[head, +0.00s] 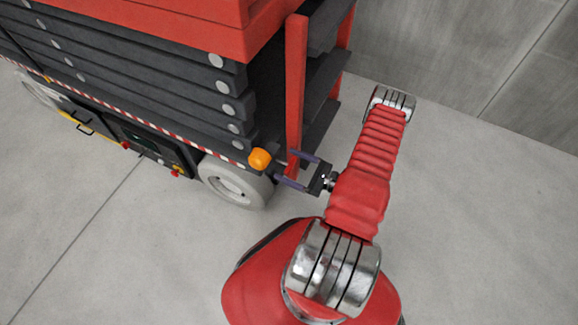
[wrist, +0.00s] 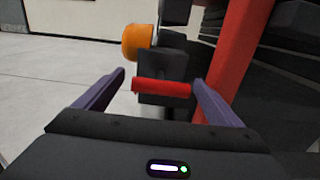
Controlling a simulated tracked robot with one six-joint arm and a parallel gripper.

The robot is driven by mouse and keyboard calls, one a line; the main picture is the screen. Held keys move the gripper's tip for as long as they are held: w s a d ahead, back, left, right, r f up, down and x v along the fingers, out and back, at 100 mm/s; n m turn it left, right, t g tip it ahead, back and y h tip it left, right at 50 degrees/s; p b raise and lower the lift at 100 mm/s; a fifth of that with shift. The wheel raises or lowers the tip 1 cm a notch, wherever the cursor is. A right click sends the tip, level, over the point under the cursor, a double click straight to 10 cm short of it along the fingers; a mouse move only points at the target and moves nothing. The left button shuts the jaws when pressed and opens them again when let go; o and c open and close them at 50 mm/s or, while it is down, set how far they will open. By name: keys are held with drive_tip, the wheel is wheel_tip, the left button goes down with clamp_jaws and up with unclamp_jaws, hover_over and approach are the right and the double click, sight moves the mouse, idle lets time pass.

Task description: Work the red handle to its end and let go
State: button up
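The red handle (wrist: 161,88) is a short bar lying nearly level in the wrist view, in front of a dark block (wrist: 163,65). My gripper (wrist: 160,77) is open, with one purple finger on each side of the bar. A small gap shows at the left end; the right end is close to the other finger, and I cannot tell if they touch. In the head view my gripper (head: 285,167) reaches left to the end of the lift machine, its fingers spread. The handle cannot be made out clearly there.
A red upright post (head: 297,90) stands right beside my fingers, and close on the right in the wrist view (wrist: 238,50). An orange lamp (head: 260,159) sits just left of my fingertips. The machine's pale wheel (head: 235,183) is below. Open concrete floor (head: 480,220) lies right.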

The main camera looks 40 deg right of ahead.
drive_tip(key=shift+o, duration=0.9)
drive_tip(key=shift+s+d, duration=0.15)
drive_tip(key=shift+s, duration=0.05)
drive_tip(key=v, duration=1.3)
drive_tip(key=shift+s, duration=0.25)
drive_tip(key=shift+f, duration=0.1)
